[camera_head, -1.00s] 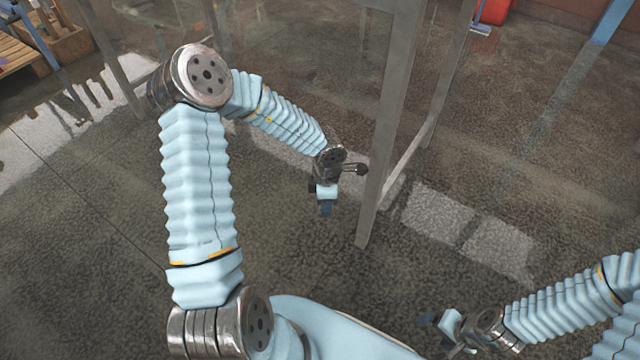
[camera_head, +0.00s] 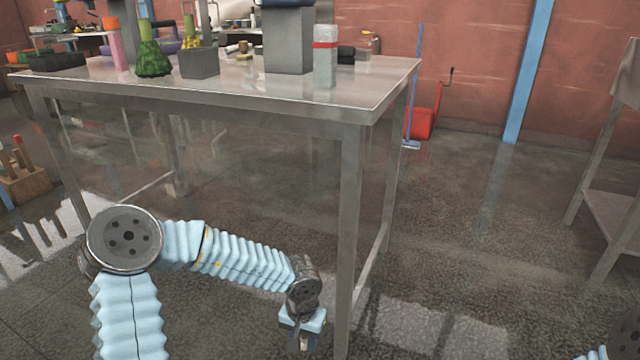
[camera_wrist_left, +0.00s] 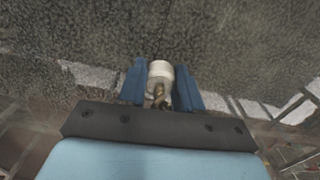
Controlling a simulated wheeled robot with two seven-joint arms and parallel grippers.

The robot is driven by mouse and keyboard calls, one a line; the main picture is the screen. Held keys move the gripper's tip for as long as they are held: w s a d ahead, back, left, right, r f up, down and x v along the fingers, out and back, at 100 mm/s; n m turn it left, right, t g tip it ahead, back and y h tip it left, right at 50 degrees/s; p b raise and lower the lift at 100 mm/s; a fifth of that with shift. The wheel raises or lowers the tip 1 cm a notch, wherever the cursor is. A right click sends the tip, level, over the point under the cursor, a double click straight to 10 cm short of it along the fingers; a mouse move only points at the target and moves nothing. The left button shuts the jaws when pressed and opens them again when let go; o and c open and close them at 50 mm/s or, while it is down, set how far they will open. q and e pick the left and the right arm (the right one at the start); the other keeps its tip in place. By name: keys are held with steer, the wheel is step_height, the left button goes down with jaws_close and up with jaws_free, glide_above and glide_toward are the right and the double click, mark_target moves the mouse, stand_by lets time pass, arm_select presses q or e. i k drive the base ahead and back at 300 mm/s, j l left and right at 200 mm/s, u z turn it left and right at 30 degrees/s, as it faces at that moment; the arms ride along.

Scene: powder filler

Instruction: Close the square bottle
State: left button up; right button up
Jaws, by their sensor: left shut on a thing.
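A square bottle (camera_head: 325,66) stands upright on the metal table near its front right, pale and see-through with a red band near its top and a whitish upper part. I cannot tell whether its top is open or covered. My left gripper (camera_head: 304,342) hangs low in front of the table, below the tabletop and well away from the bottle. In the left wrist view its blue fingers (camera_wrist_left: 160,88) are shut on a small round white thing (camera_wrist_left: 160,70), perhaps a cap, with a blurred brownish part below it. My right gripper is out of view.
The table (camera_head: 230,98) also bears a grey box-shaped block (camera_head: 288,40), a green flask (camera_head: 152,62), a grey pot (camera_head: 199,63) and a pink bottle (camera_head: 115,45). Its front right leg (camera_head: 349,220) is close beside my left gripper.

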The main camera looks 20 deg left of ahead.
mark_target(325, 44)
steer(key=i+j, duration=0.1)
steer(key=j, duration=0.35)
steer(key=i+j+z, duration=0.1)
steer(key=j, duration=0.3)
steer(key=i+j, duration=0.1)
steer(key=j, duration=0.35)
